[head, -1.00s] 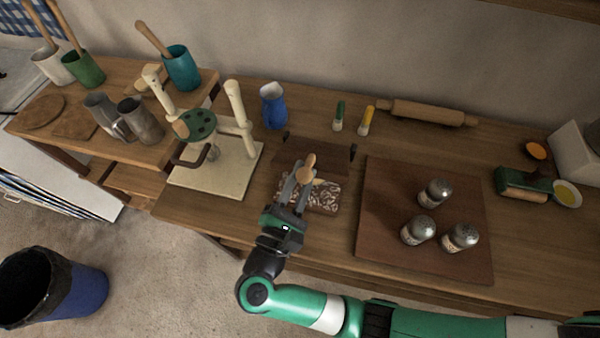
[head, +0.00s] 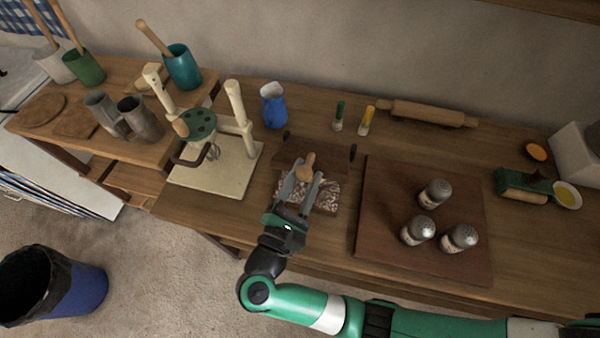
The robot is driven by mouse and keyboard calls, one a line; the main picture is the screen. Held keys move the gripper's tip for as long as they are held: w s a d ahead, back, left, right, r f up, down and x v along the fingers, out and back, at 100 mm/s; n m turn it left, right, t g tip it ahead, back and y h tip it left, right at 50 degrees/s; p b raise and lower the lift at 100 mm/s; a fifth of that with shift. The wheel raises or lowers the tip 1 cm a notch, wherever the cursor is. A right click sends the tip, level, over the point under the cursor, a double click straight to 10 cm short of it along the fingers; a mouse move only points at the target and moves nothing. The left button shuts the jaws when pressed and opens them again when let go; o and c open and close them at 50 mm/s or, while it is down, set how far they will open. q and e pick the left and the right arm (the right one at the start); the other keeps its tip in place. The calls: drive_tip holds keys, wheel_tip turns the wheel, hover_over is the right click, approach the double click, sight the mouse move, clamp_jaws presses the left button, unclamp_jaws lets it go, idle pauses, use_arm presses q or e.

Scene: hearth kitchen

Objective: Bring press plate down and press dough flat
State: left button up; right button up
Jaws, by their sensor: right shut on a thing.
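A low dark wooden press-like piece stands near the table's front edge. Its raised back panel (head: 325,151) is behind a flat block with a speckled brown-and-white top (head: 327,197). A pale wooden handle (head: 307,163) rises over this block. My right gripper (head: 305,181) is shut on the handle, with one finger on each side. The fingers and handle hide part of the block, and I cannot tell any dough from the speckled surface. A cream press frame (head: 213,174) with a round green holed plate (head: 200,124) stands to the left. My left gripper is not in view.
A brown board (head: 380,235) with several metal-topped shakers (head: 435,193) lies to the right. A blue jug (head: 273,105), two small brushes (head: 366,121) and a rolling pin (head: 428,113) are at the back. Bare table lies between press frame and block.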

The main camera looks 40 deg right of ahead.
drive_tip(key=o, duration=0.4)
drive_tip(key=shift+s+d+r, duration=0.15)
drive_tip(key=shift+s+d, duration=0.05)
drive_tip(key=shift+o, duration=0.2)
drive_tip(key=shift+a, duration=0.1)
drive_tip(key=r+b+v, duration=0.2)
drive_tip(key=b+v, duration=0.4)
drive_tip(key=v, duration=0.7)
drive_tip(key=shift+s+a+b, duration=0.15)
drive_tip(key=shift+a+b, duration=0.1)
drive_tip(key=shift+b, duration=0.15)
